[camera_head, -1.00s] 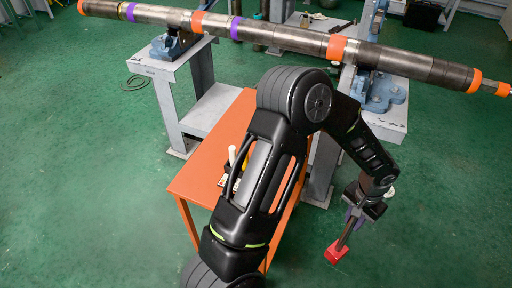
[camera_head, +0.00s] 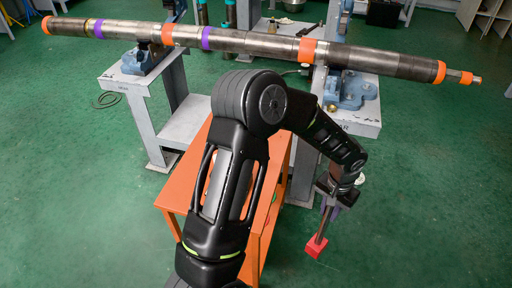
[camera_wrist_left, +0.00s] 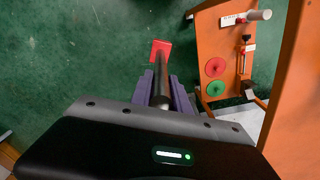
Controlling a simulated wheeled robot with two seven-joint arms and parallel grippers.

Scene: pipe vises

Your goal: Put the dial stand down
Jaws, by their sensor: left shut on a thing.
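The dial stand shows as a red block base (camera_head: 316,247) with a dark rod above it. My left gripper (camera_head: 327,208) is shut on the rod and holds the stand over the green floor, right of the orange table (camera_head: 184,186). In the left wrist view the rod (camera_wrist_left: 160,82) runs between the purple fingers (camera_wrist_left: 162,98) to the red base (camera_wrist_left: 160,48) at its far end. Any dial is not visible. The table also shows in the left wrist view (camera_wrist_left: 211,38), to the right of the stand. My right gripper is not in view.
A long banded pipe (camera_head: 265,44) rests in vises on grey stands (camera_head: 150,108) behind the table. The floor (camera_head: 430,200) right of the stand is clear.

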